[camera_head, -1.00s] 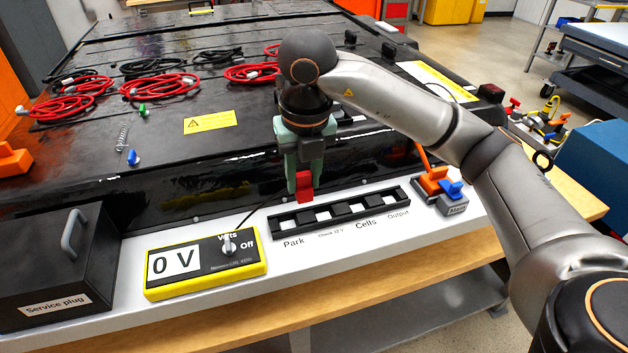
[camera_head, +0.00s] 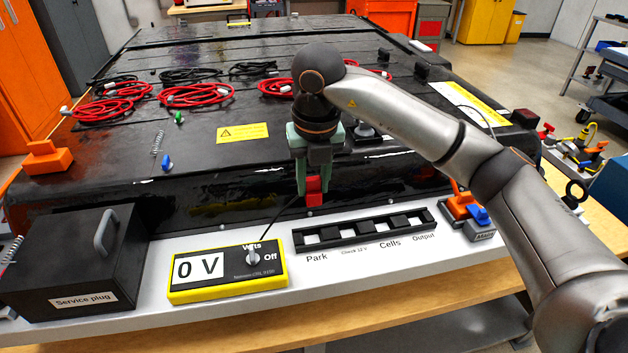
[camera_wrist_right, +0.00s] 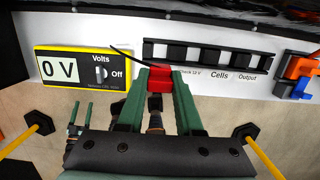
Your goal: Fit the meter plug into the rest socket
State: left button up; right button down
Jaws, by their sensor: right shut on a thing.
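My right gripper (camera_head: 314,192) is shut on the red meter plug (camera_head: 313,187), which hangs above the white ledge. The plug also shows between the green fingers in the right wrist view (camera_wrist_right: 159,78). The black socket strip (camera_head: 366,246) lies just below and to the right of the plug, with white openings and the labels Park, Cells and Output. No label reads "rest". The plug is apart from the strip.
A black box marked Service plug (camera_head: 76,262) stands left of the meter. An orange and blue switch block (camera_head: 473,217) sits right of the strip. The black pack (camera_head: 230,190) rises behind the ledge, with red and black cable coils on top (camera_head: 196,95).

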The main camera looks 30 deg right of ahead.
jog(key=shift+w+d+f+b, duration=0.1)
jog(key=shift+w+f+b, duration=0.15)
jog(key=shift+f+b, duration=1.3)
jog(key=shift+w+d+f+b, duration=0.1)
jog(key=shift+w+f+b, duration=0.1)
jog(key=shift+f+b, duration=1.3)
jog(key=shift+w+d+f+b, duration=0.2)
jog(key=shift+f+b, duration=0.6)
jog(key=shift+f, duration=1.4)
jog(key=shift+a, duration=0.15)
jog(key=shift+f+b, duration=0.95)
jog(key=shift+f, duration=0.25)
jog(key=c, duration=0.5)
grip_release()
